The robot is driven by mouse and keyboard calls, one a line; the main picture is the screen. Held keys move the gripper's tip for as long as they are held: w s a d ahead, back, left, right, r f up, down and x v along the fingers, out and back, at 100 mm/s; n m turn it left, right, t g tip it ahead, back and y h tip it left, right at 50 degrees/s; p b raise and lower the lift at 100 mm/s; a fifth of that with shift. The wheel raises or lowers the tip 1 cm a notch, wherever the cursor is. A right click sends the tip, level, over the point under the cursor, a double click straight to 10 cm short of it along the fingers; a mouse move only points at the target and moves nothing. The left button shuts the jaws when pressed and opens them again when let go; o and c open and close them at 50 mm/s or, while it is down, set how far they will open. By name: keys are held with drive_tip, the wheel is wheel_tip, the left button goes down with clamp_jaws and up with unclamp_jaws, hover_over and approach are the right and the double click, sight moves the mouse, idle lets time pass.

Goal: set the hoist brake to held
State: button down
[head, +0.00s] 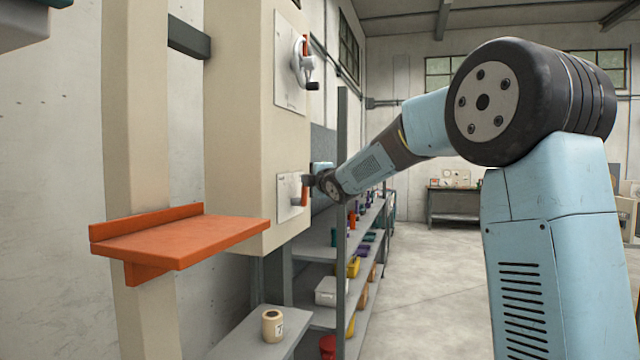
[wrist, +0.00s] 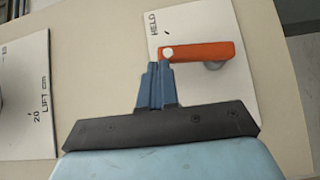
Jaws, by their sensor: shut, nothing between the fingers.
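The hoist brake is an orange lever (wrist: 205,50) on a pale plate (wrist: 243,80), at the top middle of the wrist view. The word HELD (wrist: 153,22) is printed sideways on that plate, above the lever's left end, which carries a round white cap. A grey round part shows under the lever's right half. My gripper (wrist: 159,66) is shut and empty, its blue fingertips right at the lever's capped left end. I cannot tell whether they touch. In the head view the lever (head: 304,192) stands upright on the lower panel of the beige column, and my wrist partly covers that area.
Left of it in the wrist view is a plate (wrist: 28,100) marked LIFT cm. In the head view a crank (head: 305,63) sits higher on the beige column (head: 232,130). An orange shelf (head: 180,240) juts out left. Shelving with bins (head: 340,270) stands behind; open floor lies right.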

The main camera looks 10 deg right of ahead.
drive_tip(key=shift+w+d+r, duration=0.1)
drive_tip(key=shift+w+d, duration=0.25)
drive_tip(key=shift+w, duration=0.55)
drive_tip(key=shift+w+d+f, duration=0.1)
drive_tip(key=shift+w+d, duration=0.3)
drive_tip(key=shift+w, duration=0.45)
drive_tip(key=shift+w+d+r, duration=0.1)
drive_tip(key=shift+w+d, duration=0.25)
drive_tip(key=shift+w, duration=0.55)
drive_tip(key=s+d+r, duration=0.3)
drive_tip(key=s+r, duration=0.4)
drive_tip(key=s, duration=0.2)
drive_tip(key=shift+s+d+r, duration=0.2)
drive_tip(key=shift+s+r, duration=0.1)
drive_tip(key=shift+s, duration=0.1)
